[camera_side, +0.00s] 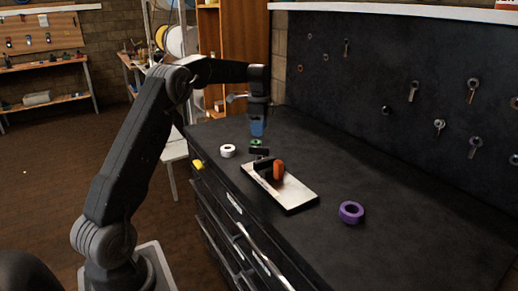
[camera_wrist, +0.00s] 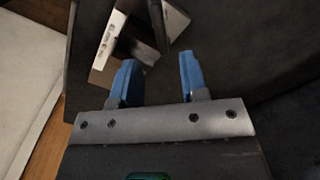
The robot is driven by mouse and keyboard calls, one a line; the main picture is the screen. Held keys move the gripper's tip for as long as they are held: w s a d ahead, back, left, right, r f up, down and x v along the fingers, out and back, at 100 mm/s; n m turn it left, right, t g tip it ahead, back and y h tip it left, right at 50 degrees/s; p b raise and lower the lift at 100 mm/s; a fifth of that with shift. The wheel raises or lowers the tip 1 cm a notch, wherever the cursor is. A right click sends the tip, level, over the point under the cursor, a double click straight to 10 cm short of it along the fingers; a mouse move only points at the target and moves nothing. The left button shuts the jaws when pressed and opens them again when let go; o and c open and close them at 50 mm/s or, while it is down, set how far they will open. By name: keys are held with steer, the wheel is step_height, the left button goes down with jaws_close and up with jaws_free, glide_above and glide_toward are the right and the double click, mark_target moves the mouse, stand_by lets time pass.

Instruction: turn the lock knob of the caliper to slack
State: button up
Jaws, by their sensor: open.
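My gripper (camera_side: 257,128) points down above the bench, its blue fingers apart and empty; they also show in the wrist view (camera_wrist: 157,85). A pale board with dark edges (camera_side: 295,194) lies on the bench to the right of and below my gripper. On it stand an orange upright piece (camera_side: 279,170) and a black part (camera_side: 264,163). In the wrist view a white marked piece (camera_wrist: 108,40) and a dark bar (camera_wrist: 138,48) lie beyond the fingertips. They look like parts of the caliper, but its lock knob cannot be told apart.
A small green ring (camera_side: 256,142) and a black block (camera_side: 259,151) are just below my gripper. A dark pegboard (camera_side: 400,85) stands behind. The bench's right part is clear.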

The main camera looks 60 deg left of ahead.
mark_target(259, 147)
step_height(259, 147, down, 8)
stand_by(0.5)
jaws_close()
